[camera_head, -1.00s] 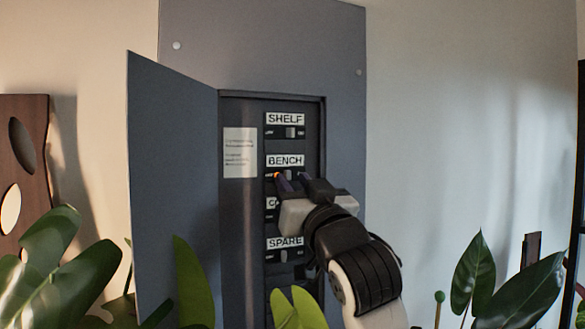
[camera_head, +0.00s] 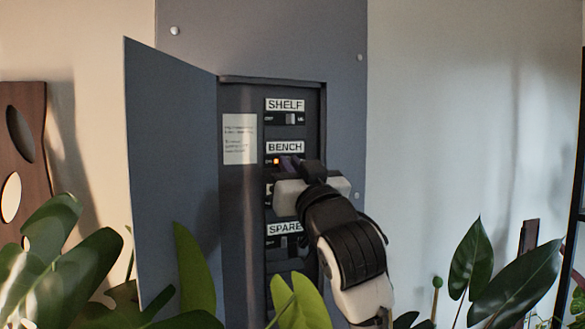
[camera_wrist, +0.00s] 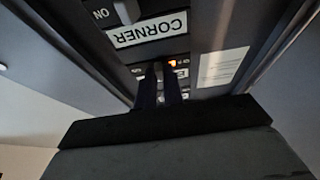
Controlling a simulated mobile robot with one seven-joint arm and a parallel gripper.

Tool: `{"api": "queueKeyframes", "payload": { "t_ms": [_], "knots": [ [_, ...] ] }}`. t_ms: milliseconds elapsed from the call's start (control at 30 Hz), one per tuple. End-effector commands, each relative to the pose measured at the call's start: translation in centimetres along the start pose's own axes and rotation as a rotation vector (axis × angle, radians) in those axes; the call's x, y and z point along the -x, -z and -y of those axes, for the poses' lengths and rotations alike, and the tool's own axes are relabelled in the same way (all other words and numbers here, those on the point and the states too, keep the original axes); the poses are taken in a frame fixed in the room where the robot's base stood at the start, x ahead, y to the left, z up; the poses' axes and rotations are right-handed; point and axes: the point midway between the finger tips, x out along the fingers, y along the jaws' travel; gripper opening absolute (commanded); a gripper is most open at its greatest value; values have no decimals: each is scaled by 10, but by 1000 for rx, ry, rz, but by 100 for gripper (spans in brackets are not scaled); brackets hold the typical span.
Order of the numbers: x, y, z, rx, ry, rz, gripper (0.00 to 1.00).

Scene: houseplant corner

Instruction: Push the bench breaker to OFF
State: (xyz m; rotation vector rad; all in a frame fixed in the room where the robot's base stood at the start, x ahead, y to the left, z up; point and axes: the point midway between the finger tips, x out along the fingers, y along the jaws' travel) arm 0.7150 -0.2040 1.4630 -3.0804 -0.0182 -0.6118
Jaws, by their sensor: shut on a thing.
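The bench breaker (camera_head: 276,161) is in the second row of the open panel, just under its BENCH label (camera_head: 285,147). An orange light glows at the left of its row. The light also shows in the upside-down wrist view, beside my fingertips. My gripper (camera_head: 290,163) is at this row, with its dark fingers pointing into the panel. In the wrist view my gripper (camera_wrist: 159,72) has its fingers close together, shut on the bench breaker's lever. The fingers cover the lever, so its exact position is hidden.
The SHELF breaker (camera_head: 290,118) is above and the SPARE breaker (camera_head: 284,242) below. The CORNER label (camera_wrist: 147,30) shows in the wrist view. The panel door (camera_head: 170,170) stands open at left. Leaves (camera_head: 75,250) crowd the lower front.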

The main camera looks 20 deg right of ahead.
Motion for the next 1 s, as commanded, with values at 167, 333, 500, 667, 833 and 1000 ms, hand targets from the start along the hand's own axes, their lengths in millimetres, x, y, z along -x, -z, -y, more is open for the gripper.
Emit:
{"api": "queueKeyframes", "payload": {
  "t_ms": [167, 333, 500, 667, 833, 1000],
  "knots": [
    [0, -1, 4, 26, -60, 0, 0],
    [0, 0, 4, 33, -85, 0, 0],
    [0, 0, 4, 33, -84, 1, 0],
    [0, 0, 4, 33, -84, 0, 25],
    [0, 0, 4, 33, -84, 0, 31],
    [1, 0, 4, 33, -84, 0, 31]
  ]
}}
